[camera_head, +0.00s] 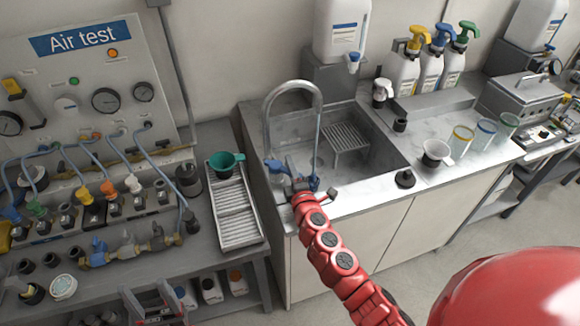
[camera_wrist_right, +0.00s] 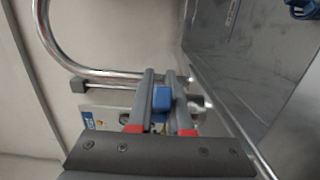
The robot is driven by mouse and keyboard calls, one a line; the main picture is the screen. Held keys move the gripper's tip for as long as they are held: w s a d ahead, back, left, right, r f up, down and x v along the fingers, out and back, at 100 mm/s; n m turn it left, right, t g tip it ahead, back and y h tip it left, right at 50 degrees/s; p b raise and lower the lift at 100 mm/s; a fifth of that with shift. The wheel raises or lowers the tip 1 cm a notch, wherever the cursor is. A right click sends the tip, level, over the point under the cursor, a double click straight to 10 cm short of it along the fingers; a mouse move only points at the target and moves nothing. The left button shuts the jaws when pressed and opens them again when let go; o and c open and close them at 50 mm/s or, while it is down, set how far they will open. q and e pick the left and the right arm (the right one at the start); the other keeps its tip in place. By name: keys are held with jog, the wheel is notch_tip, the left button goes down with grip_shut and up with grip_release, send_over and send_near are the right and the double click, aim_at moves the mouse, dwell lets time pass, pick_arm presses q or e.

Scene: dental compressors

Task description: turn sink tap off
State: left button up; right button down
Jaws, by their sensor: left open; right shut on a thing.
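The sink tap is a tall chrome gooseneck (camera_head: 291,84) arching over the metal sink basin (camera_head: 375,160). Blue parts show at its base. My right gripper (camera_head: 294,178) is at the tap's base at the front left of the sink, at the end of the red arm. In the right wrist view its two grey fingers are shut on a blue tap handle (camera_wrist_right: 162,98), with the curved chrome pipe (camera_wrist_right: 95,72) just beyond. The handle's exact angle is hard to tell. My left gripper (camera_head: 145,291) is low at the bottom left, open and empty, in front of the bench shelf.
A green funnel cup (camera_head: 224,163) stands on a ribbed tray (camera_head: 237,213) left of the sink. Pump bottles (camera_head: 403,70) and glasses (camera_head: 461,140) stand to the right. The Air test panel (camera_head: 95,85) with hoses fills the left.

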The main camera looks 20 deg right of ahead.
aim_at(287, 174)
jog(key=m+g+h+b, duration=0.1)
jog(key=m+h+b, duration=0.1)
jog(key=h+b, duration=0.1)
jog(key=s+a+m+g+h+b, duration=0.1)
jog(key=m+h+b, duration=0.1)
jog(key=h+b, duration=0.1)
jog(key=s+m+g+h+b, duration=0.1)
jog(key=m+h+b, duration=0.1)
jog(key=b, duration=0.3)
jog(key=shift+a+f+h, duration=0.25)
jog(key=shift+f+h, duration=0.05)
jog(key=shift+h, duration=0.4)
jog(key=shift+s+a+r+m+g+h+b, duration=0.1)
jog(key=shift+m+g+h+b, duration=0.3)
jog(key=shift+m+h+b, duration=0.15)
jog(key=shift+s+a+r+m+g+h+b, duration=0.1)
jog(key=shift+m+g+h+b, duration=0.35)
jog(key=shift+b, duration=0.15)
jog(key=shift+h, duration=0.3)
jog(key=shift+r, duration=0.1)
jog(key=c, duration=0.8)
grip_release()
jog(key=shift+c, duration=0.2)
jog(key=shift+s, duration=0.1)
